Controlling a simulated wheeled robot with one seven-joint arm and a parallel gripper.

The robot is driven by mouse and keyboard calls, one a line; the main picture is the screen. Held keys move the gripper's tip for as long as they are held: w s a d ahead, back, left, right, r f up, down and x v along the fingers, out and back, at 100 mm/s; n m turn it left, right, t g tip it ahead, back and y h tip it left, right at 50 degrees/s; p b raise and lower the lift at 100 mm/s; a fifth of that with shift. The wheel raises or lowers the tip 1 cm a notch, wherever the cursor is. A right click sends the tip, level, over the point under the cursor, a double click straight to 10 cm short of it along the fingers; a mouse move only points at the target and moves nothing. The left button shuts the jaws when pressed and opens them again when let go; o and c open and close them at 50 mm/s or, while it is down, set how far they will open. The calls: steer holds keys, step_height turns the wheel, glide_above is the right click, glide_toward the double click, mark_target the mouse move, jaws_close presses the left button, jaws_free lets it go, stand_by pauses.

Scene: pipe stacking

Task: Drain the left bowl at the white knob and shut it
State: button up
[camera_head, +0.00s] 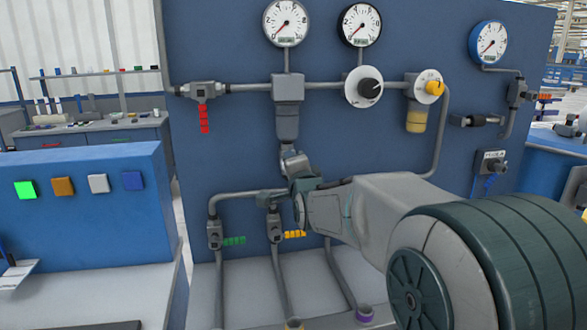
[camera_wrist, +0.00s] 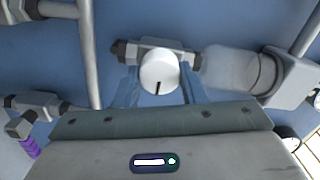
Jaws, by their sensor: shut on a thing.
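The white knob (camera_wrist: 158,72) shows in the wrist view as a round cap with a short black mark pointing down in the picture. My gripper (camera_wrist: 159,88) has one finger on each side of it and is shut on it. A pale, cloudy bowl (camera_wrist: 228,72) lies just right of the knob in the wrist view, joined to the same fitting. In the head view the left bowl (camera_head: 287,122) looks grey and hangs under its block on the blue panel. My gripper (camera_head: 303,182) is just below it there and hides the knob. The liquid level cannot be told.
Pipes and valves with red (camera_head: 204,119), green (camera_head: 234,241) and yellow (camera_head: 295,234) handles surround my gripper. A second, yellowish bowl (camera_head: 416,121) hangs right, under a yellow knob (camera_head: 433,87). Three gauges sit above. A blue console with coloured buttons (camera_head: 62,187) stands left.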

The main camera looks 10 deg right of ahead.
steer(key=shift+f, duration=0.1)
steer(key=o, duration=1)
steer(key=s, duration=1.3)
steer(key=shift+s, duration=0.4)
steer(key=s+f+n+g+p, duration=0.5)
steer(key=s+n+g, duration=0.2)
steer(key=s, duration=0.3)
steer(key=s+f+n+g+p, duration=0.5)
steer(key=s+n+g, duration=0.3)
steer(key=s, duration=0.2)
steer(key=shift+s, duration=0.3)
